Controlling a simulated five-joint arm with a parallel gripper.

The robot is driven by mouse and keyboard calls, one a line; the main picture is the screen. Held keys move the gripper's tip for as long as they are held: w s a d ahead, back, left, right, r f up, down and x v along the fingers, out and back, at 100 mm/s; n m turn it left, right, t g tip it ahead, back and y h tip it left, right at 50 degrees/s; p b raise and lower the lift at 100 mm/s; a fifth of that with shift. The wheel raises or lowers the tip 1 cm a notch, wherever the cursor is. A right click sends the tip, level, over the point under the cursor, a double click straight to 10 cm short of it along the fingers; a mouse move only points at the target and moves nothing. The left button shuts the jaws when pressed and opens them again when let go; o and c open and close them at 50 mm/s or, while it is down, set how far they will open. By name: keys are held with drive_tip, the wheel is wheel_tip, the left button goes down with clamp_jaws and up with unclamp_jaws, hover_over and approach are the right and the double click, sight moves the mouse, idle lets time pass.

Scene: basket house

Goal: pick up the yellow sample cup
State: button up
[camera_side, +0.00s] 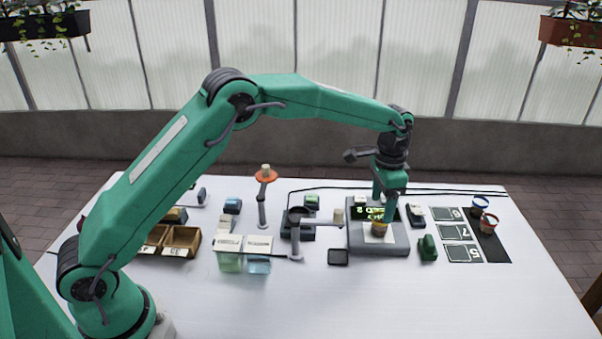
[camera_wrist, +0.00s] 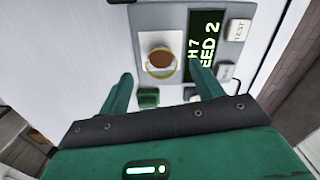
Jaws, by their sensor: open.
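The yellow sample cup (camera_side: 379,228) stands upright on the white square of a grey device (camera_side: 404,246) with a lit display. In the wrist view the cup (camera_wrist: 161,63) has a yellowish rim and brown contents, and it sits on a pale square left of the display (camera_wrist: 206,45). My gripper (camera_side: 385,206) points down at the device, just over the cup in the side view. In the wrist view its two green fingers are spread, with the cup beyond and between the tips (camera_wrist: 164,78). Nothing is held. The exact gap to the cup is unclear.
Two cups, one blue-rimmed (camera_side: 480,203) and one red-rimmed (camera_side: 488,223), stand on a black strip at the right. A green object (camera_side: 428,248) is right of the device. A grey stand (camera_side: 296,240) with an arm is left of it. The table's front is clear.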

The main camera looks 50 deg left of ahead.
sight(382, 214)
drive_tip(key=shift+w+d+f, duration=0.1)
drive_tip(key=shift+f, duration=1.35)
drive_tip(key=shift+w+f, duration=0.1)
drive_tip(key=shift+f, duration=1.3)
drive_tip(key=c, duration=1.1)
drive_tip(key=shift+o, duration=0.2)
drive_tip(key=shift+r, duration=0.15)
drive_tip(key=shift+r, duration=0.55)
wheel_tip(382, 214, up, 3)
drive_tip(key=shift+s+d+r, duration=0.1)
drive_tip(key=shift+d, duration=0.05)
drive_tip(key=s+d+r, duration=0.6)
drive_tip(key=s+d, duration=0.2)
drive_tip(key=shift+r, duration=0.25)
drive_tip(key=shift+w, duration=0.1)
